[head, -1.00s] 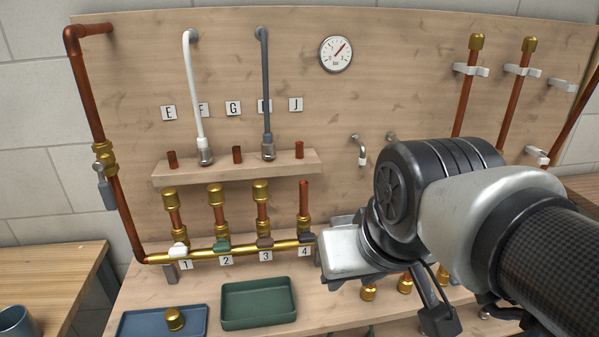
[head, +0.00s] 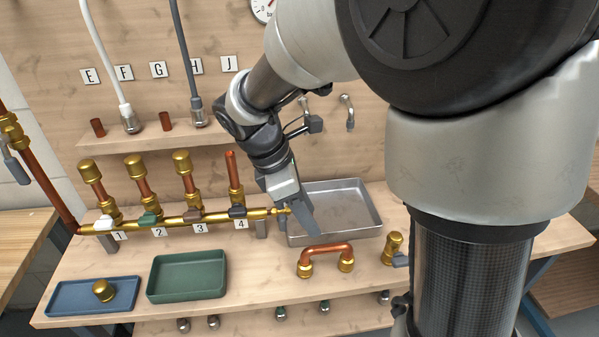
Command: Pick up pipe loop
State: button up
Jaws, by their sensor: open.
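The pipe loop (head: 327,249) is a copper U-shaped pipe with a brass fitting at each end. It stands on the bench in the head view, in front of the grey metal tray. My gripper (head: 309,228) points down just behind and above the loop's left part, in front of the manifold's right end. The gripper is open with nothing seen in it. I cannot tell the exact gap between its fingertips and the loop.
The brass manifold (head: 185,219) with upright pipes and numbered valves runs to the left of the gripper. A grey metal tray (head: 368,190) lies behind the loop. A brass valve piece (head: 391,247) stands to its right. A green tray (head: 187,277) and blue tray (head: 65,297) lie at front left.

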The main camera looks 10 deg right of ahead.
jog(key=b+x, duration=0.2)
jog(key=x, duration=0.9)
jog(key=shift+s+f+b, duration=0.1)
jog(key=shift+f+b, duration=0.1)
jog(key=shift+b, duration=0.15)
jog(key=x, duration=0.1)
jog(key=b+x, duration=0.1)
jog(key=x, duration=0.1)
jog(key=b+x, duration=0.1)
jog(key=x, duration=0.1)
jog(key=shift+s, duration=0.25)
grip_shut()
